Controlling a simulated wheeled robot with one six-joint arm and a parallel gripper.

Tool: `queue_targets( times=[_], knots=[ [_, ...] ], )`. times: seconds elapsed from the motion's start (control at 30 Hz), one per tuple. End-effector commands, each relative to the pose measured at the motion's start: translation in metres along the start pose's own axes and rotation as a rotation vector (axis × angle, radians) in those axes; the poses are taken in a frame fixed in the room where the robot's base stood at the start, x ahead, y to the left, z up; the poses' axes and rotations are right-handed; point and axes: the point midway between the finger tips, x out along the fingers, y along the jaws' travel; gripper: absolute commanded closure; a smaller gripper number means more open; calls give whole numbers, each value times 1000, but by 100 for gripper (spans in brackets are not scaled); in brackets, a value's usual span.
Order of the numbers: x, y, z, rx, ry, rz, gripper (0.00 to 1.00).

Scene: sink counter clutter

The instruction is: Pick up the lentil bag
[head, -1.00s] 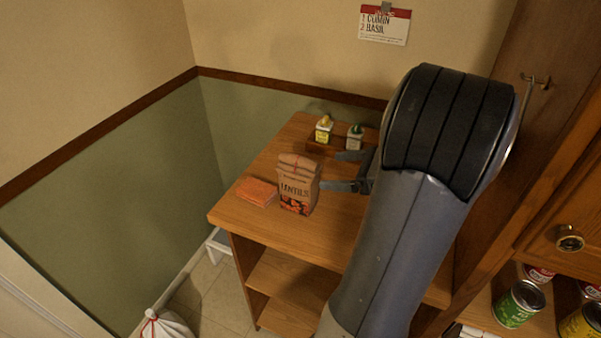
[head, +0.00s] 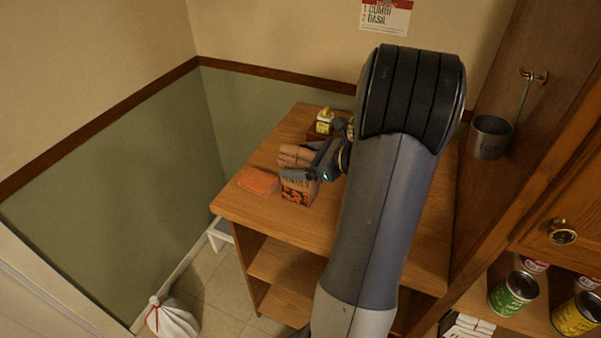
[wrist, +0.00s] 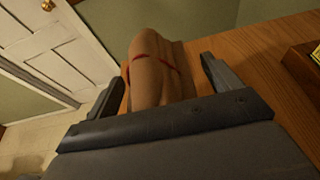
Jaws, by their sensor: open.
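The lentil bag (head: 297,189) is a brown paper bag with a dark label, upright on the wooden counter. My gripper (head: 296,161) is open at the bag's upper part and hides some of its front and label. In the wrist view the bag's folded top with a red tie (wrist: 155,68) lies between the two fingers of my gripper (wrist: 160,80). The left finger looks close to the bag; a gap shows on the right. I cannot tell whether either finger touches it.
A folded orange cloth (head: 258,181) lies left of the bag. A yellow-labelled bottle (head: 325,121) stands in a small wooden rack behind. A metal dipper (head: 490,137) hangs at right. Cans (head: 514,293) stand on the lower right shelf. A white tied sack (head: 172,317) sits on the floor.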

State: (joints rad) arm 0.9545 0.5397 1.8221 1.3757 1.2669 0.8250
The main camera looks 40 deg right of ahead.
Motion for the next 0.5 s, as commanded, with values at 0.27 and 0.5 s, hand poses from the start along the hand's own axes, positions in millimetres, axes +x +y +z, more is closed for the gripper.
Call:
queue_targets(
  times=[0.27,0.5],
  knots=[
    [0,0,0,0,0,0,24],
    [0,0,0,0,0,-1,44]
  ],
)
